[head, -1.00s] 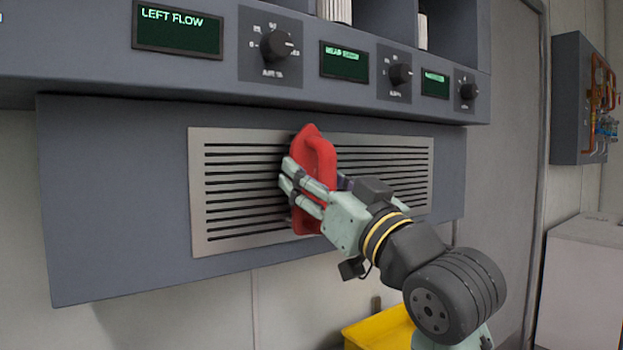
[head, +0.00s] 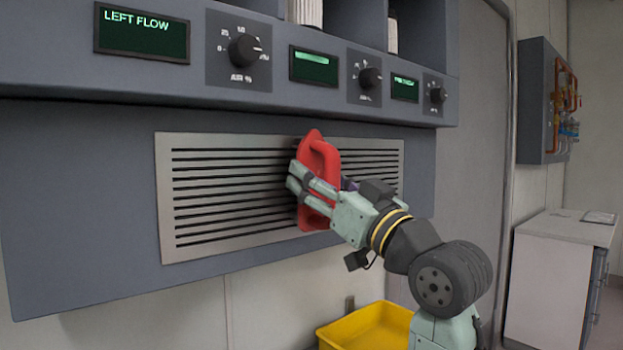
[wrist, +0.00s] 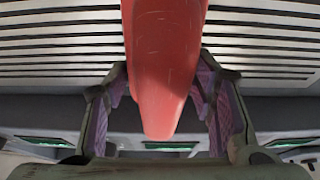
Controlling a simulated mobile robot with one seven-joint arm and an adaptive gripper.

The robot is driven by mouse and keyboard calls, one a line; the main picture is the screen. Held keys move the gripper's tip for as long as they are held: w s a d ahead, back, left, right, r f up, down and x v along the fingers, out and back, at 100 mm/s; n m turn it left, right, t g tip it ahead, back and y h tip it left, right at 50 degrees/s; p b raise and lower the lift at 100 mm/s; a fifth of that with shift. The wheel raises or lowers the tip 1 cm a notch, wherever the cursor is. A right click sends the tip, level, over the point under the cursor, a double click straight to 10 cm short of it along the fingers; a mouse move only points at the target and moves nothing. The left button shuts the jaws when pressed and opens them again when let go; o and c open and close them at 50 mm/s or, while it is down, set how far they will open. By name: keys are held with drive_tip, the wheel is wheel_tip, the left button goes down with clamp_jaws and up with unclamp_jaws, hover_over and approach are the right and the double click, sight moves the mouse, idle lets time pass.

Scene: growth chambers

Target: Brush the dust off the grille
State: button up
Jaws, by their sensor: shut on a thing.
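The grille (head: 210,190) is a wide light metal plate with dark horizontal slots, set in a grey panel. My gripper (head: 308,182) is shut on a red brush (head: 325,158) with a looped handle, near the grille's right part. The brush stands upright in front of the slots; its bristles are hidden, so I cannot tell whether they touch. In the wrist view the red brush (wrist: 165,70) lies between my fingers, with the grille (wrist: 60,50) behind it. I cannot make out dust on the slots.
Above the grille a ledge carries dials (head: 245,50) and green displays (head: 142,33). A yellow bin (head: 365,328) stands below, behind my arm. A white cabinet (head: 555,275) and a wall box with pipes (head: 535,100) are at the right.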

drive_tip(key=shift+w+d+p, duration=0.4)
drive_tip(key=shift+w+d, duration=0.7)
drive_tip(key=shift+d, duration=0.4)
drive_tip(key=shift+w+d+p, duration=0.35)
drive_tip(key=shift+w+d, duration=0.8)
drive_tip(key=shift+d, duration=0.4)
drive_tip(key=shift+w+d+p, duration=0.4)
drive_tip(key=shift+w+d, duration=0.7)
drive_tip(key=shift+d, duration=0.4)
drive_tip(key=shift+w+d+f, duration=0.1)
drive_tip(key=shift+w+d, duration=0.6)
drive_tip(key=shift+d, duration=0.25)
drive_tip(key=shift+s+a+b, duration=0.7)
drive_tip(key=shift+s+a, duration=1.35)
drive_tip(key=shift+a, duration=0.75)
drive_tip(key=shift+s+a+b, duration=0.65)
drive_tip(key=shift+s+a, duration=1.35)
drive_tip(key=shift+a, duration=0.8)
drive_tip(key=shift+s+a+b, duration=0.7)
drive_tip(key=shift+s+a, duration=1.35)
drive_tip(key=shift+a, duration=0.75)
drive_tip(key=s+d, duration=0.3)
drive_tip(key=s, duration=0.1)
drive_tip(key=shift+s+d, duration=0.3)
drive_tip(key=shift+s, duration=0.1)
